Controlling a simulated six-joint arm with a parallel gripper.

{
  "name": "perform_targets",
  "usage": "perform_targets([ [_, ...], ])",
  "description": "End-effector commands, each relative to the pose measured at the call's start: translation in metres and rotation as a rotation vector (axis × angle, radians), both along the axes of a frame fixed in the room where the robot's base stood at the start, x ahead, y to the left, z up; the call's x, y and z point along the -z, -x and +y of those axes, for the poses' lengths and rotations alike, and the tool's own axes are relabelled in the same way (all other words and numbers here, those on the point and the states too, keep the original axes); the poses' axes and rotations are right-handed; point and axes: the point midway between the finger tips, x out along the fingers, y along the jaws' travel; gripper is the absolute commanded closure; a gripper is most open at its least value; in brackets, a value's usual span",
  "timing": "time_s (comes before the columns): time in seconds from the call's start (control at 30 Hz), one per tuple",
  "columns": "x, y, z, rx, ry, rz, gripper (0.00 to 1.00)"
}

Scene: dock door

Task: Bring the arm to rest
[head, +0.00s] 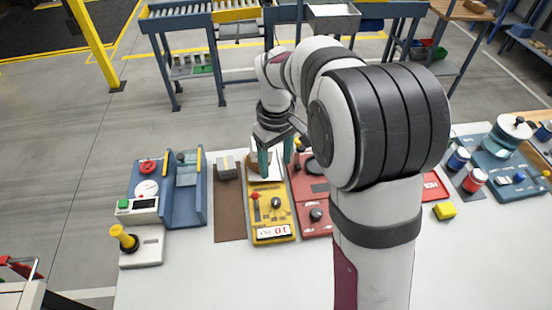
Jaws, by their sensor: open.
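My arm rises at the right of centre and reaches forward over the white table (180,285). My gripper (275,160) points down above the far end of a yellow panel (268,205), its two teal fingers apart. A white piece (262,172) shows behind and beside the fingers; I cannot tell whether they touch it. My arm hides part of the table's middle.
A red panel (308,193) stands right of the yellow one, a brown mat (230,215) and blue fixture (182,190) left. A yellow plunger (124,238) stands at front left. The table's front left is clear.

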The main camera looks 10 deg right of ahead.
Motion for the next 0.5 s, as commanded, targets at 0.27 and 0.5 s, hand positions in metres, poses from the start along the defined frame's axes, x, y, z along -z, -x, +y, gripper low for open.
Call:
perform_targets([
  [0.27, -0.0053, -0.0001, -0.0001, -0.001, 0.001, 0.0, 0.35],
  [0.5, -0.0068, 0.0022, -0.0004, 0.009, -0.001, -0.002, 0.35],
])
